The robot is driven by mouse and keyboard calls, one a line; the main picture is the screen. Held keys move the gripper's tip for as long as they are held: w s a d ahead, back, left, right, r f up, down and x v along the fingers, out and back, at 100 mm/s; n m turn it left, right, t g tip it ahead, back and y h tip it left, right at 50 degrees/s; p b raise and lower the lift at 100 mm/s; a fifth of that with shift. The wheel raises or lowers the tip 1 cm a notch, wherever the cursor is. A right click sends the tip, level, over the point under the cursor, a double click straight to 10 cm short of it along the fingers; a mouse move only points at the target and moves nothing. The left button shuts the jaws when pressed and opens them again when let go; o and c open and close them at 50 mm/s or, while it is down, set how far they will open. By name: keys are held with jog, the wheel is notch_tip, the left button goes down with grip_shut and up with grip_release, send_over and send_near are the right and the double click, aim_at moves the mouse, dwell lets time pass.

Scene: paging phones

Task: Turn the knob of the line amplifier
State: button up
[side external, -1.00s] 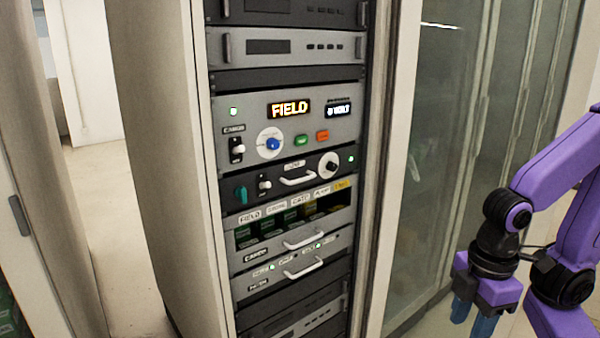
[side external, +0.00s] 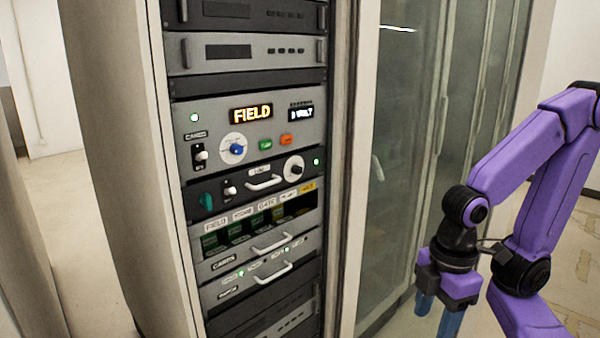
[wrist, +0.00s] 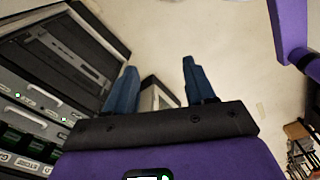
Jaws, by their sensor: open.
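The line amplifier looks to be the dark panel (side external: 228,190) in the middle of the rack in the side external view, with a small white label that is hard to read. It has a round black-and-white knob (side external: 293,168) at its right, a teal knob (side external: 206,201) at its left, a small switch and a white handle. My gripper (side external: 437,312), with blue fingers pointing down, is open and empty, well to the right of the rack and lower than the knob. In the wrist view its two fingers (wrist: 158,68) are apart with nothing between them. I cannot make out the knob there.
Above the dark panel is a grey unit (side external: 220,118) with a FIELD display and a blue knob (side external: 236,149). Below it are card slots and units with protruding white handles (side external: 273,274). A rack post and glass-doored cabinets (side external: 400,150) stand to the right. Open floor surrounds my gripper.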

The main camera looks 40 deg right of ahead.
jog(key=w+a+f+m+t+y, duration=0.2)
jog(key=w+a+m+t+y, duration=0.15)
jog(key=w, duration=0.75)
jog(key=m+t+h, duration=0.5)
jog(key=m+t, duration=0.5)
jog(key=t, duration=0.4)
send_near(300, 171)
jog(key=shift+n+y, duration=0.25)
jog(key=w, duration=0.8)
jog(key=shift+w+d, duration=0.15)
jog(key=shift+w, duration=0.2)
grip_shut()
